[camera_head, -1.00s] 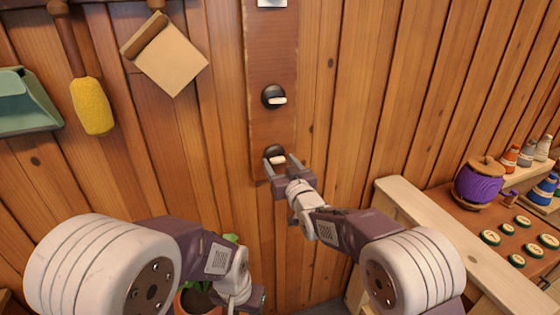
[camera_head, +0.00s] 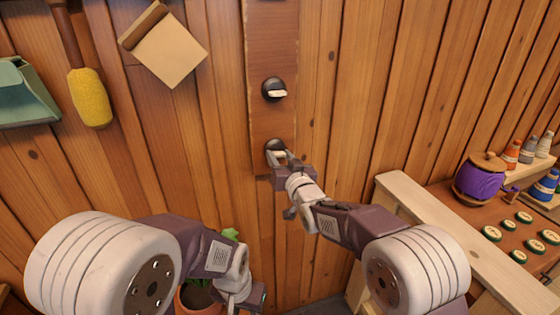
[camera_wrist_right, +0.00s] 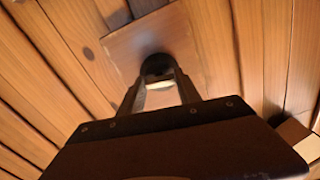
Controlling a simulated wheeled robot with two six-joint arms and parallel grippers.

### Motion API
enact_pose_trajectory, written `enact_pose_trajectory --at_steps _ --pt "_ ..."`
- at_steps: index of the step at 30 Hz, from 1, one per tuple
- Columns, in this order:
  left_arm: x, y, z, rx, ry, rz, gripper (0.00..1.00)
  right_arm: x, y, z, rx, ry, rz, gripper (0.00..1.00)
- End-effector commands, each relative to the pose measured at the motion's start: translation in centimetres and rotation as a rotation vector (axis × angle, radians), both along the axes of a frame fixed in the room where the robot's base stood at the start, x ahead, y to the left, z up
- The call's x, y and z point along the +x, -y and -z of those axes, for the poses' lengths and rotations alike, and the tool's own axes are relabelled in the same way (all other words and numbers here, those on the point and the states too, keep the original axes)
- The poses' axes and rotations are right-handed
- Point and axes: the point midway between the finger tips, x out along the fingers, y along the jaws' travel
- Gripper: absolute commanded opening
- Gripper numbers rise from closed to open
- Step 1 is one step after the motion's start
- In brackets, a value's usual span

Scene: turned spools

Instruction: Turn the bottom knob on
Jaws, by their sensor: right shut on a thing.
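The bottom knob (camera_head: 274,147) is a dark round base with a pale handle, low on a brown vertical board (camera_head: 274,120). My right gripper (camera_head: 280,157) is at this knob, its fingers shut on the handle. The wrist view shows the fingers (camera_wrist_right: 160,92) reaching to the dark base, with a bit of the pale handle between them. A second knob (camera_head: 274,89) of the same kind sits above, its pale handle pointing right. My left arm hangs at the lower middle; its fingers cannot be made out.
A plant pot (camera_head: 190,297) stands below, partly behind my left arm.

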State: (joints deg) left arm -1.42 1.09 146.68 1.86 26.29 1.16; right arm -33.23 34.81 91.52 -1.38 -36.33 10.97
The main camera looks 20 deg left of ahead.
Motion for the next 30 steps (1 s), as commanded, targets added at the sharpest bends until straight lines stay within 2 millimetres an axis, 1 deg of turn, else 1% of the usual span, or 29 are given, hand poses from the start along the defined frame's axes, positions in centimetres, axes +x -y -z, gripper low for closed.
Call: enact_pose_trajectory --at_steps 1,12,30 --pt "0.0 0.0 0.7 0.0 0.0 0.0 0.36 0.0 0.0 0.3 0.033 -0.02 0.0 0.0" --pt "0.0 0.0 3.1 0.0 0.0 0.0 0.36 0.0 0.0 0.3 0.322 -0.216 0.001 0.0" --pt "0.0 0.0 5.7 0.0 0.0 0.0 0.36 0.0 0.0 0.2 0.792 -0.535 0.001 0.0"
